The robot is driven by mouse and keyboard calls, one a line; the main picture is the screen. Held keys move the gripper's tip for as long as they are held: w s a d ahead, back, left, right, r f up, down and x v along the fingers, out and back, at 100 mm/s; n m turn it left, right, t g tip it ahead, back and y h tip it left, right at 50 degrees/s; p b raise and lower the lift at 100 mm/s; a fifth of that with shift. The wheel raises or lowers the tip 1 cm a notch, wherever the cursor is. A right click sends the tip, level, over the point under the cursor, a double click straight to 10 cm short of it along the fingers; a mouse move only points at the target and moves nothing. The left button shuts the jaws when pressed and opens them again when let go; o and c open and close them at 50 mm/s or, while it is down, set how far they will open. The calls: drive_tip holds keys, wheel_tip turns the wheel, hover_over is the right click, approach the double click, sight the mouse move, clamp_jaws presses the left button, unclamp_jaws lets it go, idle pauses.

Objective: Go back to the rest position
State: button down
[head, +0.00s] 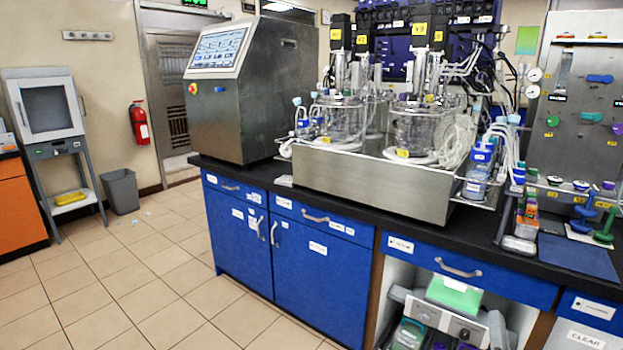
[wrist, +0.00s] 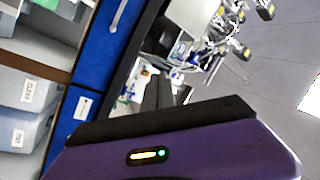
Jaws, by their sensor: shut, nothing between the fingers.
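In the wrist view my gripper (wrist: 158,80) shows as two dark fingers close together, rising behind the black edge of my purple casing. It is shut and holds nothing. It does not show in the head view. The twin bioreactors stand in a steel tray (head: 372,188) on the black bench: a left glass vessel (head: 340,122) and a right glass vessel (head: 415,128), with tubing around them. In the wrist view the bench and its equipment appear tilted, beyond my gripper.
A steel control unit with a screen (head: 217,48) stands left on the bench above blue cabinets (head: 315,245). A panel with valves (head: 585,110) stands at the right. A grey bin (head: 121,191) and fire extinguisher (head: 139,123) are at the left wall. The tiled floor (head: 150,275) is clear at front left.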

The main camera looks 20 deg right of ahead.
drive_tip(key=s+a+r+n+y+p, duration=0.2)
drive_tip(key=s+a+n+y, duration=0.2)
drive_tip(key=s+a, duration=0.6)
drive_tip(key=s+a+r+n+g+y+p, duration=0.1)
drive_tip(key=s+a+n+y, duration=0.3)
drive_tip(key=s+a, duration=0.7)
drive_tip(key=s+a+r+n+g+y+p, duration=0.1)
drive_tip(key=s+a+r+n+y+p, duration=0.2)
drive_tip(key=s+a+n, duration=0.5)
drive_tip(key=shift+s+a+y+p, duration=0.55)
drive_tip(key=shift+s+a, duration=0.75)
drive_tip(key=shift+s, duration=1.5)
drive_tip(key=shift+r, duration=0.1)
